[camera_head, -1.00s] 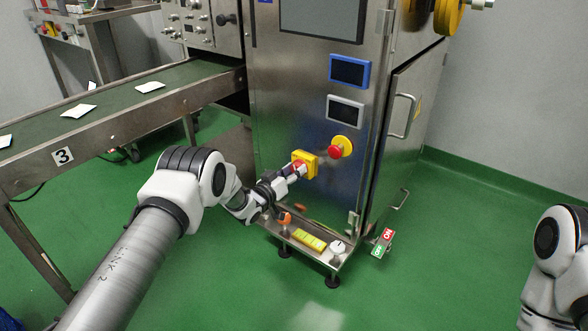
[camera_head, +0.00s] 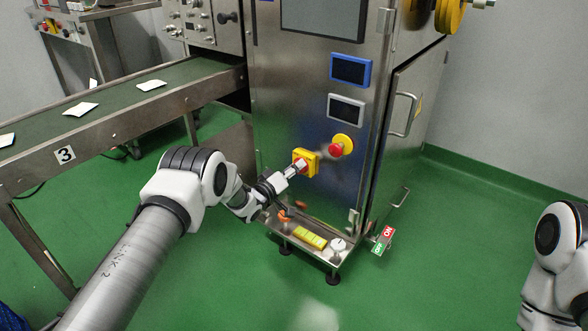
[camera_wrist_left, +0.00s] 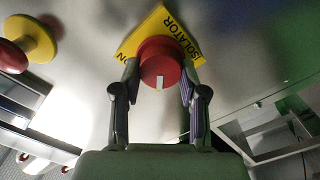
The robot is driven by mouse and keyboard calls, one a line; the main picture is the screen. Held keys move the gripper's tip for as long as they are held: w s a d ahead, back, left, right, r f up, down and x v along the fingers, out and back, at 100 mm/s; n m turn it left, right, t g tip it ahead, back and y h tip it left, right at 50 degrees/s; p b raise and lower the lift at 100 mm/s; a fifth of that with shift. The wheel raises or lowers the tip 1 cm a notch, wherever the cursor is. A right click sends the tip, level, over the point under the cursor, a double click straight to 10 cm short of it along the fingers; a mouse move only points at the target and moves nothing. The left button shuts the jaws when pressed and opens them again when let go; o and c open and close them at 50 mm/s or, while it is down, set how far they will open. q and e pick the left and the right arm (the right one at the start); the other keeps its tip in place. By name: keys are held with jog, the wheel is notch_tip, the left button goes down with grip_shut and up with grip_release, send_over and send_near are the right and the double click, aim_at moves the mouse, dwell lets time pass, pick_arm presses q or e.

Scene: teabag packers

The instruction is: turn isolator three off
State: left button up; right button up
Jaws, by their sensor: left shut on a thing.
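The isolator is a red rotary knob (camera_wrist_left: 160,64) on a yellow plate (camera_wrist_left: 168,28) lettered "ISOLATOR", on the steel cabinet front. In the head view the yellow plate (camera_head: 312,160) shows beside my gripper, which partly hides the knob. My left gripper (camera_head: 296,168) reaches it from the lower left. In the left wrist view its two fingers (camera_wrist_left: 159,85) stand on either side of the red knob, shut on it. A pale mark shows on the knob's face. A sign "3" (camera_head: 64,154) hangs on the conveyor. My right gripper is out of view.
A red emergency button (camera_head: 336,149) on a yellow disc sits just right of the isolator. Below is a steel tray (camera_head: 322,256) with small items. A red and green ON/OFF tag (camera_head: 383,240) hangs at the right. The conveyor (camera_head: 120,125) runs left.

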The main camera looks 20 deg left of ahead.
pick_arm(q)
jog(key=o, duration=1.1)
jog(key=shift+o, duration=0.2)
jog(key=shift+s, duration=0.1)
jog(key=v, duration=1.1)
jog(key=shift+s+a, duration=0.15)
jog(key=shift+s, duration=0.25)
